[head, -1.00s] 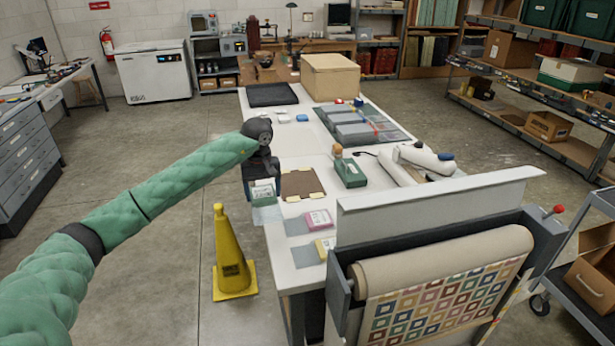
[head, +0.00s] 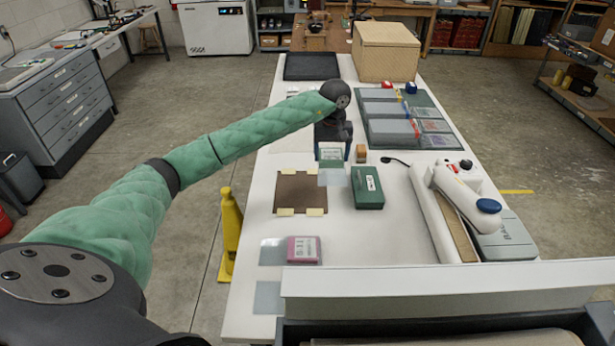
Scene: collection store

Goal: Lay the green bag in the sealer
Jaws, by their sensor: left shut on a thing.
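The green bag (head: 331,166), with a pale label and a clear lower part, hangs below my left gripper (head: 333,148). The left gripper is shut on its top edge, near the middle of the white table, beyond the brown mat. The sealer (head: 440,215) is the long white device at the right of the table. Its white arm (head: 465,196), with a blue knob at the near end, appears raised at an angle over the bed. The gripper and bag are to the left of the sealer, apart from it. My right gripper is not in view.
A grey tray of sleeves (head: 395,115) is beyond. A white panel (head: 450,279) crosses the front.

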